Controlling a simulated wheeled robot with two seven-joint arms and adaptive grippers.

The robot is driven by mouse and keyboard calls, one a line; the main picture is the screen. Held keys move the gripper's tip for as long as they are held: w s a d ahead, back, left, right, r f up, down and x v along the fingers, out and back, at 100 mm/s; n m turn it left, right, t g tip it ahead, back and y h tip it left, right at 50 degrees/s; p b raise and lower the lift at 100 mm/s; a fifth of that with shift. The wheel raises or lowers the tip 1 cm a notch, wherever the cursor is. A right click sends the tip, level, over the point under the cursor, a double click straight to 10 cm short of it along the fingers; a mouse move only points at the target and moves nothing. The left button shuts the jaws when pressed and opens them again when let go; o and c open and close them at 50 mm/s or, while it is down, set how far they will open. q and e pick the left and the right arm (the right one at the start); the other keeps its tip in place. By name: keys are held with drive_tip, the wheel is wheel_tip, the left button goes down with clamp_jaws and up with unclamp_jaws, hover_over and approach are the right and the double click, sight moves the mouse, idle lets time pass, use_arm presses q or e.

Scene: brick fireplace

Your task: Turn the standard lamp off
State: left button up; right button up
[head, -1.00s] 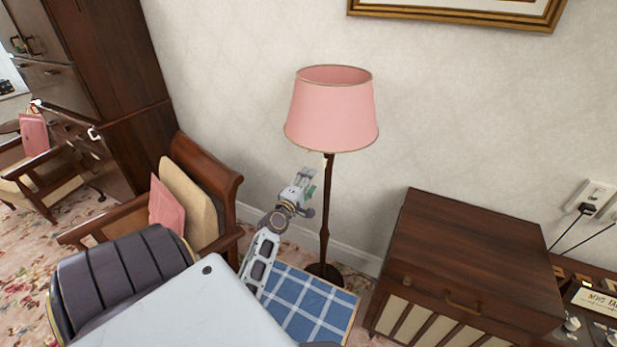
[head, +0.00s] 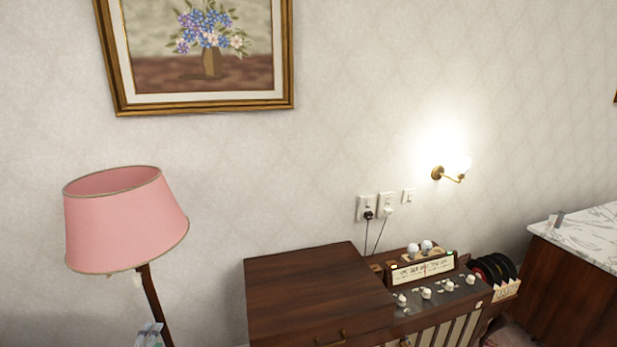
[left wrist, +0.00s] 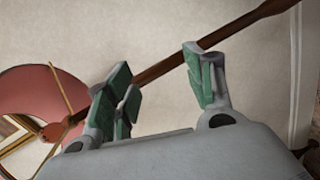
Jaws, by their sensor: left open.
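The standard lamp's pink shade (head: 122,222) is at the left in the head view. No clear glow shows from it; the bulb is hidden. Its dark wooden pole (head: 155,305) runs down out of frame. A small pale piece (head: 138,281) hangs under the shade, too small to identify. My left gripper (head: 149,336) just shows at the bottom edge, by the pole. In the left wrist view its green-padded fingers (left wrist: 158,88) are open and empty. The pole (left wrist: 160,68) passes behind them, and the shade (left wrist: 28,92) is at the left. My right gripper is out of view.
A wooden cabinet (head: 310,290) stands right of the lamp, with a control panel (head: 440,292) beside it. A lit wall lamp (head: 455,168), sockets (head: 368,206) and a flower picture (head: 200,50) are on the wall. A marble-topped unit (head: 590,235) is far right.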

use_arm(q)
drive_tip(key=s+d+f+m+g+h, duration=0.1)
drive_tip(key=s+d+f+m, duration=0.15)
drive_tip(key=f, duration=0.35)
drive_tip(key=s+d+f+m+g+h, duration=0.1)
drive_tip(key=d+f, duration=0.3)
drive_tip(key=f, duration=0.3)
drive_tip(key=s+d+f+m+g, duration=0.1)
drive_tip(key=d+f+m+g, duration=0.15)
drive_tip(key=f, duration=0.35)
drive_tip(key=s+d+f+m+g, duration=0.2)
drive_tip(key=s+d+f+m, duration=0.1)
drive_tip(key=s+f, duration=0.5)
drive_tip(key=s+d+f+m+g+h, duration=0.1)
drive_tip(key=s+d+f+m+g, duration=0.1)
drive_tip(key=s+d+f, duration=0.3)
drive_tip(key=s+d+f+m+g+h, duration=0.1)
drive_tip(key=s+d+f+m, duration=0.3)
drive_tip(key=s+f, duration=0.9)
drive_tip(key=shift+d+g, duration=0.15)
drive_tip(key=shift+g, duration=0.4)
drive_tip(key=s+f+m+g, duration=0.1)
drive_tip(key=s+f+m, duration=0.2)
drive_tip(key=s, duration=0.6)
drive_tip(key=s+f+m+g, duration=0.2)
drive_tip(key=s+f+m, duration=0.1)
drive_tip(key=s, duration=0.6)
drive_tip(key=shift+s+d, duration=0.2)
drive_tip(key=shift+d, duration=0.1)
